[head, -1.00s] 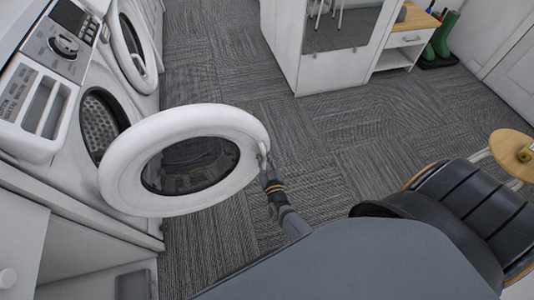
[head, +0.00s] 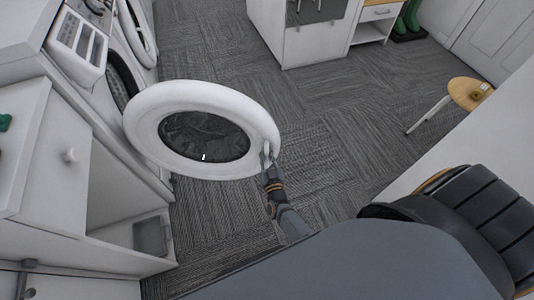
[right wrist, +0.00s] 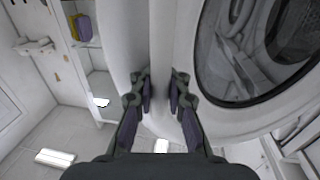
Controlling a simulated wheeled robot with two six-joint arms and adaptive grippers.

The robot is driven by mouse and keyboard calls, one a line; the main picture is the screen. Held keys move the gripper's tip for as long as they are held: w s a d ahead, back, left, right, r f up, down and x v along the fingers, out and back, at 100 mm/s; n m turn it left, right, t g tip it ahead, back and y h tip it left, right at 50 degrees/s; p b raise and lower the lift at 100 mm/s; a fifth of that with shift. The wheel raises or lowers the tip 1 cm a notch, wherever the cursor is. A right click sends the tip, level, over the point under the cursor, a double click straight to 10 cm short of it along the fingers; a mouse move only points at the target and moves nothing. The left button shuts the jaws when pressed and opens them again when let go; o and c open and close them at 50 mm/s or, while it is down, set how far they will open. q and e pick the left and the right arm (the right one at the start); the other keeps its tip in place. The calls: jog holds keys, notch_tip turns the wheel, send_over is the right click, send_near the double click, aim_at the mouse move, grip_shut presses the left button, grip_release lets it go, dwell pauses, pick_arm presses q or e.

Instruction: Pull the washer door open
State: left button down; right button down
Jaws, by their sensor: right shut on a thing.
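The washer door (head: 148,104) is a round white ring with a dark glass middle. It stands swung wide out from the washer (head: 100,45) at the upper left in the head view. My right gripper (head: 268,158) is at the door's right rim, away from the hinge side. In the right wrist view the door (right wrist: 190,40) fills the right half, and my right gripper's fingers (right wrist: 160,90) are closed on its edge from both sides. The exact grip point is partly hidden by the fingers. My left gripper is not in view.
A white cabinet (head: 45,150) with a round knob stands at the left, close to the door. A black chair (head: 465,215) is at the right, with a small wooden table (head: 465,92) behind it. The grey carpet (head: 340,120) between them is clear.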

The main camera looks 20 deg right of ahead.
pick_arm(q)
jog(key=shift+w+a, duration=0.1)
pick_arm(e)
jog(key=shift+s, duration=0.3)
jog(key=c, duration=1.3)
grip_release()
jog(key=shift+s+d, duration=0.1)
jog(key=shift+d, duration=0.1)
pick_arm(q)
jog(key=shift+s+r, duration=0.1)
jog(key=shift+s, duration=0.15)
pick_arm(e)
jog(key=shift+a, duration=0.1)
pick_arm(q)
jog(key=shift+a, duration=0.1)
pick_arm(e)
jog(key=v, duration=0.7)
jog(key=shift+s, duration=0.2)
